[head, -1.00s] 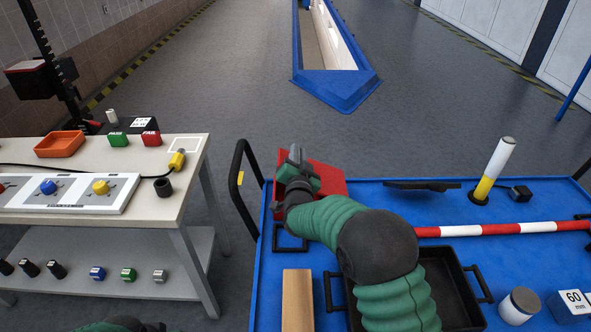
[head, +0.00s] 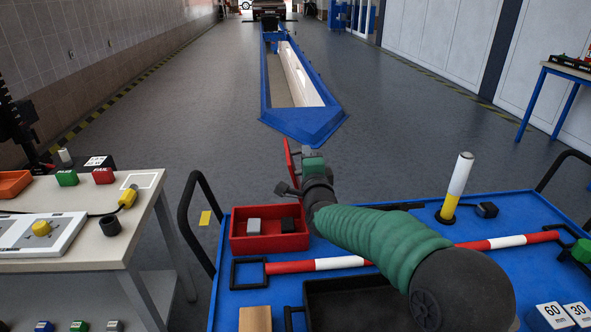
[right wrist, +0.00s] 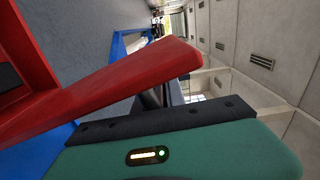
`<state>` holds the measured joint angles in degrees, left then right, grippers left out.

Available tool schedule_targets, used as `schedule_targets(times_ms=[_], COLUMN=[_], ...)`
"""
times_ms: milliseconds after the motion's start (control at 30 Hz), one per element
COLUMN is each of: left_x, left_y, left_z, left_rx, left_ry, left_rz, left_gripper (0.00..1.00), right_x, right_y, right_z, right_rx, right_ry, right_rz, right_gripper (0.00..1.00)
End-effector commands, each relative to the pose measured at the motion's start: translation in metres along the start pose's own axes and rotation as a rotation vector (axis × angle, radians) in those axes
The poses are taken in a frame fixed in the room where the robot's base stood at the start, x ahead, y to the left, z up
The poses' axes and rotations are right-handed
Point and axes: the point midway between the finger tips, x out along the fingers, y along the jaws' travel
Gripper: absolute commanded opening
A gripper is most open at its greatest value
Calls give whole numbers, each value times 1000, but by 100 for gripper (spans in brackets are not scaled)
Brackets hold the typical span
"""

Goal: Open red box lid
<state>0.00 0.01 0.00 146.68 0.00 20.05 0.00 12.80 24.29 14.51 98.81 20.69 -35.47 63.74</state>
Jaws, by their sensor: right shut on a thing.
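The red box (head: 270,242) sits at the far left corner of the blue cart top. It is open and two small blocks, one grey (head: 253,225) and one black (head: 288,224), show inside. Its red lid (head: 289,161) stands raised at the box's right side, seen nearly edge-on. My right gripper (head: 294,181) is shut on the lid above the box's right end. In the right wrist view the lid (right wrist: 125,90) slants up across the picture beside the box (right wrist: 28,55); the gripping contact is partly hidden. My left gripper is out of view.
The blue cart (head: 225,300) also holds a red-white bar (head: 340,263), a black tray (head: 350,310) under my right arm, and a yellow-white post (head: 457,187). A workbench (head: 145,215) stands at left. Floor beyond the cart is clear up to the blue-edged pit (head: 310,128).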

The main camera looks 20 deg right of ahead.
Motion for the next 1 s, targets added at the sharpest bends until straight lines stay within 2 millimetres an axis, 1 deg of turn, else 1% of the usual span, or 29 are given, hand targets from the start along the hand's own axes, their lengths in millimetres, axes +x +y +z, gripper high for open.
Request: schedule_targets(times_ms=[33, 100, 300, 500, 900, 933, 1000], left_x=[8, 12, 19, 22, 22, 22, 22], left_y=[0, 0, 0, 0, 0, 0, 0], left_z=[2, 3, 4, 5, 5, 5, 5], left_rx=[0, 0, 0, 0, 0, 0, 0], left_ry=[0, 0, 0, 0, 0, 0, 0], left_rz=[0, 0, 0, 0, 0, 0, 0], left_gripper=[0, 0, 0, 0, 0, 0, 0], right_x=[0, 0, 0, 0, 0, 0, 0], right_y=[3, 4, 5, 6, 7, 7, 7], right_z=[-6, -12, -22, -26, -26, -26, -26], right_rx=[30, 56, 53, 51, 50, 50, 50], right_ry=[3, 2, 1, 0, -1, -1, 0], right_rz=[-2, -2, 0, 2, 5, 5, 5], right_gripper=[0, 0, 0, 0, 0, 17, 26])
